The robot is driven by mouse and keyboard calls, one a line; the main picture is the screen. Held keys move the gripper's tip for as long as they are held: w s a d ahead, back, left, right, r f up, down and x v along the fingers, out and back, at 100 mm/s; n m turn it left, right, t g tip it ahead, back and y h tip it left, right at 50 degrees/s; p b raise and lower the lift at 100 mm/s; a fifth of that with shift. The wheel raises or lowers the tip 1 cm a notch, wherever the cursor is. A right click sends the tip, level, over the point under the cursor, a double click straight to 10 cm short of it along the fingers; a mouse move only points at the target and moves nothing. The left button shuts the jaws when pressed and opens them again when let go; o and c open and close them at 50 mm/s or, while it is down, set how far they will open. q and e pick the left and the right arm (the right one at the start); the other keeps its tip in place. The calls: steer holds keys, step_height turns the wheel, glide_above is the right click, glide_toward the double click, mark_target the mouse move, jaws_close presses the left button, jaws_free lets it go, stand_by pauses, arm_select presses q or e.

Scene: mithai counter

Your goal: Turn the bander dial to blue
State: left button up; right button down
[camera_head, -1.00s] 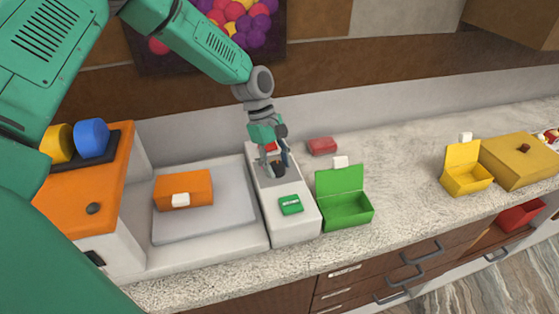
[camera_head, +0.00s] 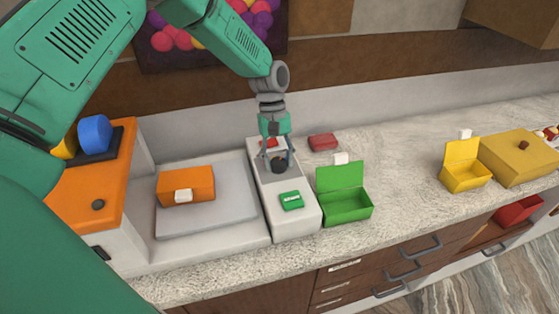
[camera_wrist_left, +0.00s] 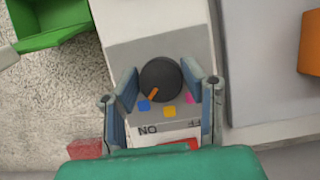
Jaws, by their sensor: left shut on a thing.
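The bander (camera_head: 293,226) is a long pale box on the counter, with a green label on its near end. Its dial (camera_wrist_left: 166,72) is a dark round knob with an orange pointer. In the left wrist view the pointer points down-left, towards the blue mark (camera_wrist_left: 144,106). A yellow mark (camera_wrist_left: 169,112) and a pink mark (camera_wrist_left: 190,98) sit beside it. My left gripper (camera_head: 279,165) comes down from above and is shut on the dial, one finger on each side; it also shows in the left wrist view (camera_wrist_left: 161,82). My right gripper is out of view.
A grey plate (camera_head: 225,212) with an orange box (camera_head: 186,184) lies left of the bander. An open green box (camera_head: 345,208) stands close on its right, a red block (camera_head: 323,142) behind that. Yellow boxes (camera_head: 465,178) are farther right, with bare counter (camera_head: 405,160) between.

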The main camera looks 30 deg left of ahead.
arm_select(q)
steer(key=shift+w+a, duration=0.15)
steer(key=o, duration=1)
steer(key=shift+o, duration=0.7)
steer(key=shift+w+a+f, duration=0.15)
steer(key=shift+w+f, duration=0.05)
steer(key=shift+a+r, duration=0.1)
steer(key=shift+r, duration=0.2)
steer(key=v, duration=1.1)
steer(key=shift+w+a, duration=0.2)
steer(key=shift+a, duration=0.05)
steer(key=shift+d, duration=0.1)
